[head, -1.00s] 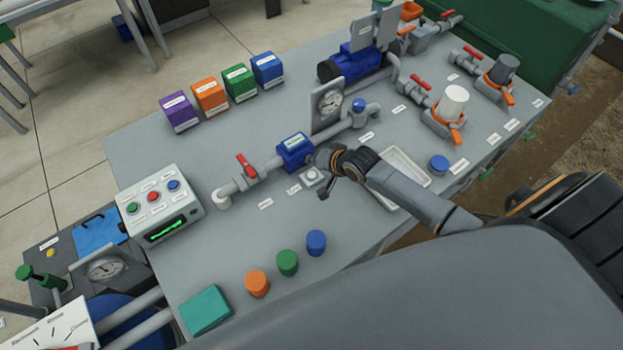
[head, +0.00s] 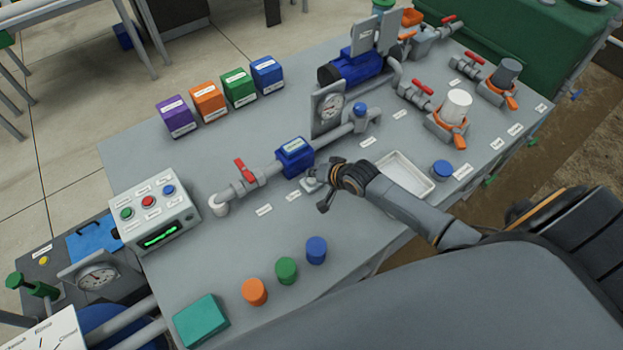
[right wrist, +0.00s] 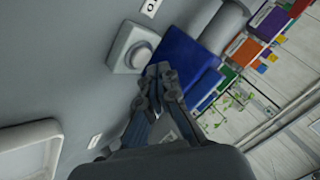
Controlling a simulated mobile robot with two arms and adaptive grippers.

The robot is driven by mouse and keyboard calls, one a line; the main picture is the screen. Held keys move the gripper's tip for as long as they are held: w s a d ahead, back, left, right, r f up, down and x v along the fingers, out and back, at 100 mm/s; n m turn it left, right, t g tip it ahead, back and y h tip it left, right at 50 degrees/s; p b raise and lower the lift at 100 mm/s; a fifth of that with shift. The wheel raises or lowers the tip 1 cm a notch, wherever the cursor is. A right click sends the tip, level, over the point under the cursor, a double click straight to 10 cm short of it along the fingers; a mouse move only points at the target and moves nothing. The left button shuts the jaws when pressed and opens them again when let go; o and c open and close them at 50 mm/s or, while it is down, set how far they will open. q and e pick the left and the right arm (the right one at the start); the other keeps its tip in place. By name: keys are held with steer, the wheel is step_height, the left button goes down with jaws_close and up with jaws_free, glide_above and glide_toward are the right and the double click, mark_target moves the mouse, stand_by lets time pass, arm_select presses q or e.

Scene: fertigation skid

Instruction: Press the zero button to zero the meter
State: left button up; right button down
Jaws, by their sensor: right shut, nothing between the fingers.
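The zero button is a pale round button on a small grey box (head: 310,184), in front of the blue meter (head: 294,157) on the pipe. In the right wrist view the button (right wrist: 139,56) and its box are clear, with the blue meter (right wrist: 186,62) beside them. My right gripper (head: 324,204) is shut and empty, just in front and to the right of the button box, partly overlapping it in the head view. In the right wrist view its fingertips (right wrist: 159,72) are close beside the button; I cannot tell whether they touch the box. My left gripper is not in view.
A white tray (head: 428,185) lies right of my right gripper. A control box (head: 158,225) with coloured buttons and a green display stands at the left. Orange, green and blue caps (head: 286,270) stand at the front.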

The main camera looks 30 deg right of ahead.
steer(key=shift+f, duration=0.15)
stand_by(0.7)
steer(key=shift+f, duration=0.3)
steer(key=shift+f+b, duration=0.3)
steer(key=shift+f, duration=0.1)
stand_by(0.5)
stand_by(0.4)
steer(key=shift+r+p, duration=0.8)
steer(key=shift+p, duration=0.15)
steer(key=shift+r, duration=0.1)
step_height(320, 180, up, 5)
steer(key=p, duration=0.5)
